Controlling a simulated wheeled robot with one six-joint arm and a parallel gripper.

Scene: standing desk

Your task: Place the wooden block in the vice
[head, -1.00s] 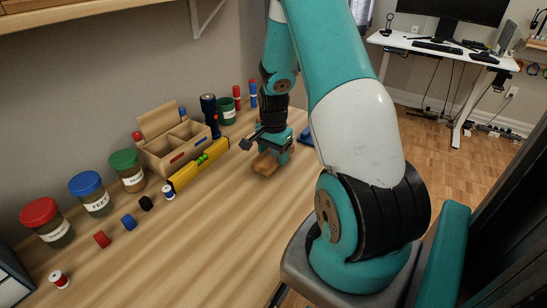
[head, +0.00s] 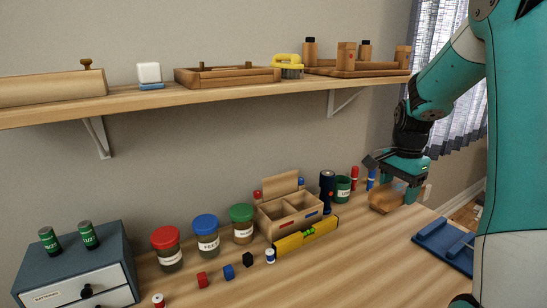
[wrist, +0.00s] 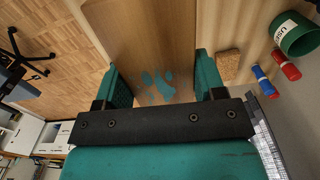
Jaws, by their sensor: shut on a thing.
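The wooden block (head: 385,200) is held between the teal fingers of my gripper (head: 400,192), above the desk in the head view. In the wrist view the block (wrist: 150,45) fills the gap between the two fingers (wrist: 162,85) and reaches away from them; a teal paw-like mark shows on its face. The blue vice (head: 445,243) sits on the desk at right, lower in the picture than the block and apart from it. My arm hides part of its right side.
Left of the gripper stand a green cup (head: 342,188), a dark flashlight (head: 326,190), a wooden organizer (head: 290,212) and a yellow level (head: 306,236). Jars and small blocks lie further left. A loaded shelf (head: 220,95) runs above. The desk front is clear.

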